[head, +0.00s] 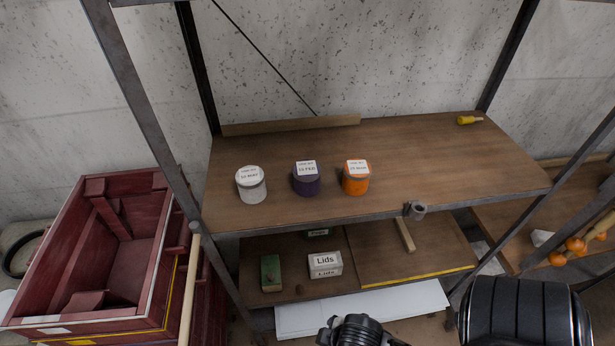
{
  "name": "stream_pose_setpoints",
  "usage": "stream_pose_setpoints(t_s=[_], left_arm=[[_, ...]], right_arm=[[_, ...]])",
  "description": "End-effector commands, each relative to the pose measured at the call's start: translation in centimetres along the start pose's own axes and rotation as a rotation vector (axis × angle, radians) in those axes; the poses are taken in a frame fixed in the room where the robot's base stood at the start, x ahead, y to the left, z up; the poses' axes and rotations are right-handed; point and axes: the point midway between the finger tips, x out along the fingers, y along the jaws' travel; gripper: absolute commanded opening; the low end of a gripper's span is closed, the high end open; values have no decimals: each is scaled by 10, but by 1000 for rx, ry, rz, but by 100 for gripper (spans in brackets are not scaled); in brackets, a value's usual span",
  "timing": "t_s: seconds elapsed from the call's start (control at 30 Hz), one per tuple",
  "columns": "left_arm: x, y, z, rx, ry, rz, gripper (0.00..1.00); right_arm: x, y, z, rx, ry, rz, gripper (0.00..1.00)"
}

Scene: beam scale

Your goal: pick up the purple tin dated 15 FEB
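The purple tin (306,184) stands upright on the wooden upper shelf (430,165). The label on its lid appears to read 15 FEB. A white tin (252,190) stands to its left and an orange tin (356,183) to its right, each with a small gap. Both also have labelled lids; their small dates are hard to read for sure. Nothing touches the purple tin. Dark parts of my own body show at the bottom edge, well below the tins, but no gripper fingers can be made out.
The lower shelf holds a box marked Lids (325,265) and a green block (271,273). A grey clamp-like piece (416,210) sits at the upper shelf's front edge. A yellow-handled tool (469,120) lies at back right. Metal posts frame the shelves; red crates (150,240) stand left.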

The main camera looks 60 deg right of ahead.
Motion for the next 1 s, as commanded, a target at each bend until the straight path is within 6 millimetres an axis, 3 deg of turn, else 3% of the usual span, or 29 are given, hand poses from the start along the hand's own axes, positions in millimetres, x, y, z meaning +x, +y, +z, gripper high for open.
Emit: stream_pose_setpoints(t_s=[0.27, 0.7, 1.0], left_arm=[[0, 3, -1, -9, 2, 7, 60], [0, 3, -1, -11, 3, 8, 100], [-8, 0, -3, -1, 1, 1, 100]], right_arm=[[0, -2, 0, 6, 1, -5, 94], [0, -3, 0, 10, 1, -7, 94], [-8, -1, -2, 5, -1, -4, 94]])
